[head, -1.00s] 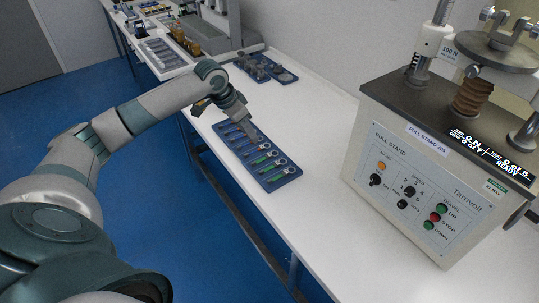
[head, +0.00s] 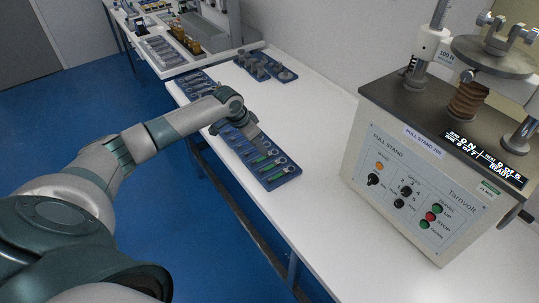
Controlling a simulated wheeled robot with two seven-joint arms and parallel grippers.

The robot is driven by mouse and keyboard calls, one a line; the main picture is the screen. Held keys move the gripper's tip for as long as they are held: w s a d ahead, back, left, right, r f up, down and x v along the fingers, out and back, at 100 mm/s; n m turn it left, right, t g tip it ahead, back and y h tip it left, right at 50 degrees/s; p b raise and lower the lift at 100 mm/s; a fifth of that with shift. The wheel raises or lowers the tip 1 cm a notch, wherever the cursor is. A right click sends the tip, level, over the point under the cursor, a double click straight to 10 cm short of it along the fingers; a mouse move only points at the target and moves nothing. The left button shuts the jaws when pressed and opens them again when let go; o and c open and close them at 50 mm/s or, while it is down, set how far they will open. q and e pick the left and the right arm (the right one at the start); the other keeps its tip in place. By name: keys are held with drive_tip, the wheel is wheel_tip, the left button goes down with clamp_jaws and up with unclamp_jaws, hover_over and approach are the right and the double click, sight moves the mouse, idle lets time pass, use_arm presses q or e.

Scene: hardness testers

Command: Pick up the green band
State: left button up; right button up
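A blue tray (head: 292,174) lies on the white table and holds a row of slim pieces. Several have green middles; one green band (head: 264,166) lies in the near half of the tray. My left gripper (head: 250,133) points down over the tray's far half, just beyond the green pieces. Its fingertips are small and partly hidden, so I cannot tell whether they are open or touching anything. My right gripper is not in view.
A pull stand machine (head: 405,185) stands at the right. Another blue tray (head: 265,68) with grey parts lies farther back, near the wall. The white table (head: 310,115) is clear between the tray and the machine.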

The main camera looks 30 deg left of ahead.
sight(268, 155)
use_arm(q)
drive_tip(key=shift+w+d+f+p, duration=0.3)
drive_tip(key=shift+d+f+p, duration=0.05)
drive_tip(key=shift+f+p, duration=0.1)
drive_tip(key=p+x, duration=0.1)
drive_tip(key=x, duration=0.2)
drive_tip(key=shift+d+r, duration=0.15)
drive_tip(key=shift+w+f, duration=0.2)
drive_tip(key=shift+f, duration=0.35)
clamp_jaws()
